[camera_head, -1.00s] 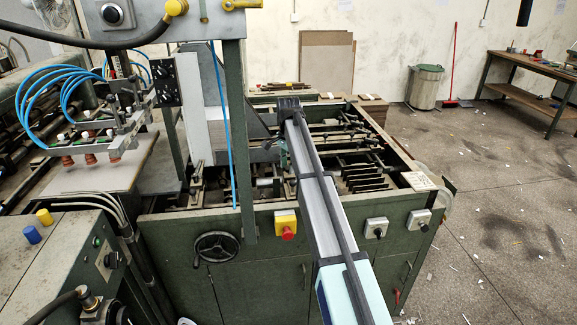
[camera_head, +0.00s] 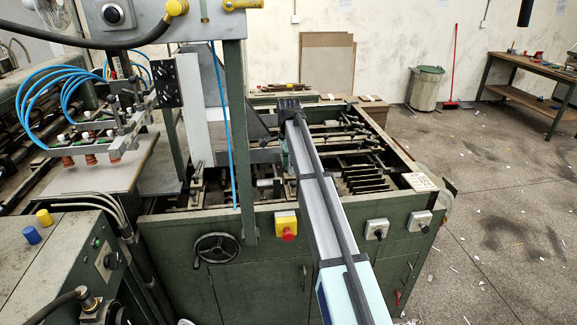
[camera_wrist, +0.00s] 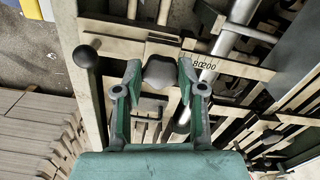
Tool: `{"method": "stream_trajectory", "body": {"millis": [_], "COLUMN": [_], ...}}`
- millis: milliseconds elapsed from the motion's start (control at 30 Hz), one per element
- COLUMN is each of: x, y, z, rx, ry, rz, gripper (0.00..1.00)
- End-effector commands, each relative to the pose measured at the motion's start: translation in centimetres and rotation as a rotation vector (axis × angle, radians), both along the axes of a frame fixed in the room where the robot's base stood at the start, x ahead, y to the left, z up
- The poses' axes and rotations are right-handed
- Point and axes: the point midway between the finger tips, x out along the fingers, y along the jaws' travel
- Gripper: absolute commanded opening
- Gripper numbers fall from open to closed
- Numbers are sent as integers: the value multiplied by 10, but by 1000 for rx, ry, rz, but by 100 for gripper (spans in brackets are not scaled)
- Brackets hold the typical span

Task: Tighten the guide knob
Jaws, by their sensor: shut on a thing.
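The guide knob (camera_wrist: 160,72) is a dark grey lobed knob in the upper middle of the wrist view. It sits on a pale guide bar, beside a scale marked 80200. My gripper (camera_wrist: 159,75) has its two green fingers on either side of the knob, shut on it. In the head view my arm reaches over the feeder, and its far end hides the knob and most of the gripper.
A black ball handle (camera_wrist: 85,56) stands left of the knob, and a steel rod (camera_wrist: 226,45) runs close on the right. Stacked greyboard (camera_wrist: 35,130) lies at lower left. In the head view, the green feeder frame (camera_head: 265,215) carries a red stop button (camera_head: 287,234) and a handwheel (camera_head: 215,249).

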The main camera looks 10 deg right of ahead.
Motion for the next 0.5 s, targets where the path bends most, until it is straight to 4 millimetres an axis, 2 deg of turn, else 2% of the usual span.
{"method": "stream_trajectory", "body": {"millis": [33,67,100,500], "x": [-2,-2,-2,0], "y": [0,0,0,0], "z": [-2,-2,-2,3], "rx": [0,0,-1,0], "ry": [6,6,5,1], "rz": [-2,-2,-2,0], "gripper": [5,50,64,65]}}
